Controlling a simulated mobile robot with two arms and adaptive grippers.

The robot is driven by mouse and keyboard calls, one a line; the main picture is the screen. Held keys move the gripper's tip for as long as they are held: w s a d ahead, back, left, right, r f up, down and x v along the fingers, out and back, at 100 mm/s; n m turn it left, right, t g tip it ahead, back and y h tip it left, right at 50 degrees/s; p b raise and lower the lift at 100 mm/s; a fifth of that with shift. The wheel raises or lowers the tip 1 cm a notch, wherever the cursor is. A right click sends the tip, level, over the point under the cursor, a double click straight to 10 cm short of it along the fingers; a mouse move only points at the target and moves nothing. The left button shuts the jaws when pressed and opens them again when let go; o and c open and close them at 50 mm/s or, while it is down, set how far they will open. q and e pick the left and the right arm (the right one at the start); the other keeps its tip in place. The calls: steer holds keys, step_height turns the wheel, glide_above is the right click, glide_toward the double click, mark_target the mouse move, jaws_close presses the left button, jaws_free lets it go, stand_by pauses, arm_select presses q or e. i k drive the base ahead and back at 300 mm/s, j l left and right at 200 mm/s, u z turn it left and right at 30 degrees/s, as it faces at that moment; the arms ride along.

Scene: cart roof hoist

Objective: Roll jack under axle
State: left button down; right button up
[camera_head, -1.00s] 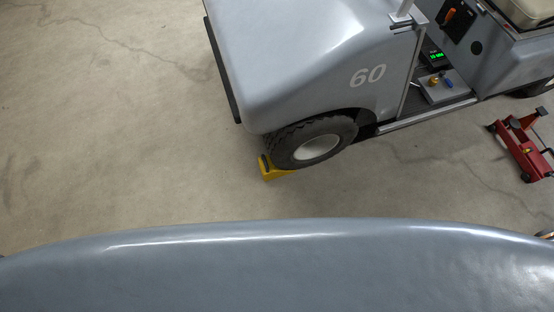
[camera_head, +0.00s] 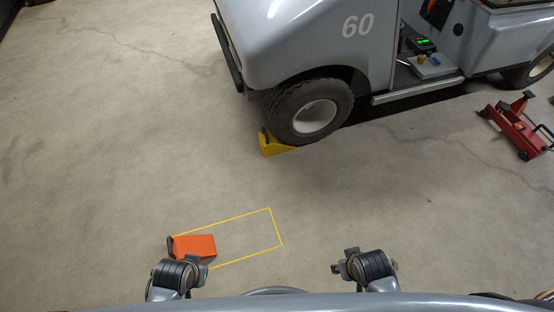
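A red floor jack (camera_head: 516,128) stands on the concrete at the right edge of the view, beside the cart and apart from it. The grey cart (camera_head: 300,40) marked 60 stands at the top, its near wheel (camera_head: 315,115) on the floor. Its axle is hidden under the body. My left gripper (camera_head: 190,262) and my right gripper (camera_head: 349,262) show at the bottom, far from the jack. Nothing shows held in them, and their fingers are too small and foreshortened to tell open from shut.
A yellow wheel chock (camera_head: 273,143) sits against the near wheel. An orange chock (camera_head: 194,246) lies at a yellow outlined rectangle (camera_head: 276,228) on the floor, close to my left gripper. The floor between the grippers and the cart is otherwise clear.

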mark_target(530, 143)
steer(key=z, duration=2.35)
